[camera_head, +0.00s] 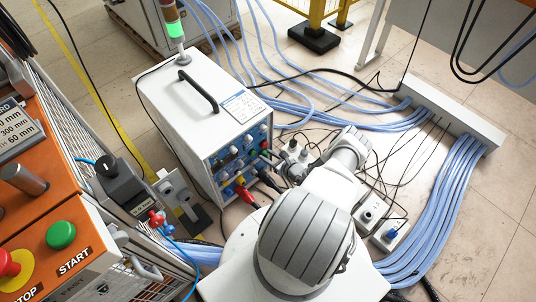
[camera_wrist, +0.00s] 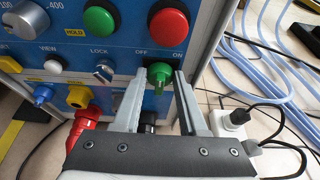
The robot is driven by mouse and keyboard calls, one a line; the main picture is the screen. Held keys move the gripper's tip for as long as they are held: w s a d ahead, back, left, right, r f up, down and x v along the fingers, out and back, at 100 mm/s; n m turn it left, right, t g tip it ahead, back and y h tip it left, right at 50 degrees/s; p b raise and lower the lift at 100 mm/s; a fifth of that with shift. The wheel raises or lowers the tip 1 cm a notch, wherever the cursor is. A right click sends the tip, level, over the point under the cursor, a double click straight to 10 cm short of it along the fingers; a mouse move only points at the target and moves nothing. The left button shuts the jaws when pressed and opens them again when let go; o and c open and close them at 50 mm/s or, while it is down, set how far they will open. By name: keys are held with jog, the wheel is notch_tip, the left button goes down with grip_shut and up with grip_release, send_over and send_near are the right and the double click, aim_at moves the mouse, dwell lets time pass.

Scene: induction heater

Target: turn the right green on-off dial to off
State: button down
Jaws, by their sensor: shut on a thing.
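In the wrist view the green on-off dial (camera_wrist: 158,74) sits on the blue front panel, with OFF printed above its left and ON above its right. My gripper (camera_wrist: 160,77) has one finger on each side of the dial and is shut on it. The fingers are roughly upright in this view. The direction of the dial's pointer is hard to tell. In the head view the white heater box (camera_head: 190,105) stands on the floor with my gripper (camera_head: 268,157) at its front panel; the fingertips are small there and partly hidden by my arm.
Round red (camera_wrist: 168,24) and green (camera_wrist: 99,21) buttons sit above the dial. A red plug (camera_wrist: 84,122) and a black plug (camera_wrist: 147,120) stick out below. White adapters (camera_wrist: 232,122) with cables stand to the right. Blue hoses (camera_head: 310,110) cross the floor.

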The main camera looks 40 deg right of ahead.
dwell(0.4)
jog(key=shift+c, duration=2.3)
grip_release()
